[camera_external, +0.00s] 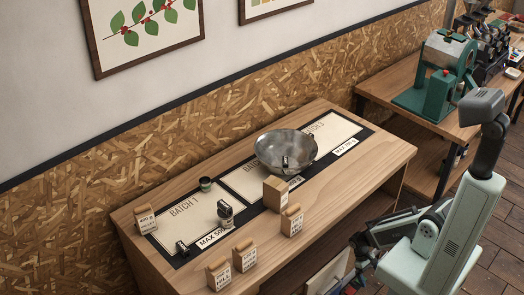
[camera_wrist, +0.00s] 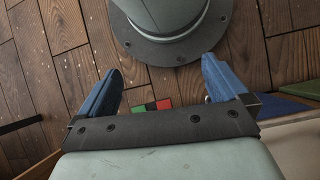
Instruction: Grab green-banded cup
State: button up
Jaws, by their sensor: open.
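A small dark cup with a green band (camera_external: 205,184) stands upright on the table, at the back edge of the Batch 1 mat (camera_external: 175,222). My gripper (camera_wrist: 160,66) is open and empty in the wrist view, its two blue fingers wide apart. It points down at the floor beside my own base, well away from the table top. The cup does not show in the wrist view. In the external view my arm is folded at the lower right, and the fingers cannot be made out clearly.
A metal bowl (camera_external: 286,150) with a small dark item in it sits on the middle mat. Other small dark containers (camera_external: 225,208) (camera_external: 182,248) stand near the cup. Labelled bags (camera_external: 244,255) and a cardboard box (camera_external: 276,192) line the front. A green machine (camera_external: 440,80) stands on another table.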

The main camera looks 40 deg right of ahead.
jog(key=shift+s+a+r+n, duration=0.15)
jog(key=shift+s+a+n, duration=0.2)
jog(key=shift+a, duration=0.35)
jog(key=shift+s+a+r+n, duration=0.15)
jog(key=shift+s+a+n, duration=0.15)
jog(key=shift+a, duration=0.35)
jog(key=c, duration=0.4)
